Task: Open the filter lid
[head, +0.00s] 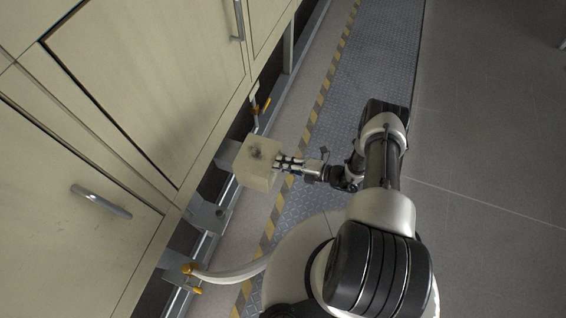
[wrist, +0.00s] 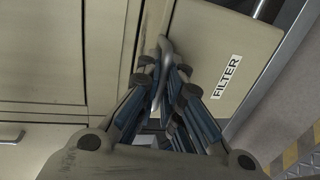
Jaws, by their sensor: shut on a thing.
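The filter box (head: 257,167) is a small beige box at the foot of the cabinet in the head view, with a dark smudge on its top. In the wrist view its pale front (wrist: 205,40) carries a white "FILTER" label (wrist: 226,76). A grey metal handle (wrist: 165,52) stands at the left edge of that front. My gripper (wrist: 166,88) is shut on the handle, with fingers on both sides of it. In the head view my gripper (head: 285,164) reaches the box from the right. The fingers hide the handle's lower part, and I cannot clearly make out the lid's seam.
Tall beige cabinet doors (head: 150,80) with metal handles fill the left. An orange-handled valve (head: 262,106) sits behind the box, and a curved pale pipe (head: 230,275) with an orange fitting is nearer. Open floor (head: 490,140) lies to the right.

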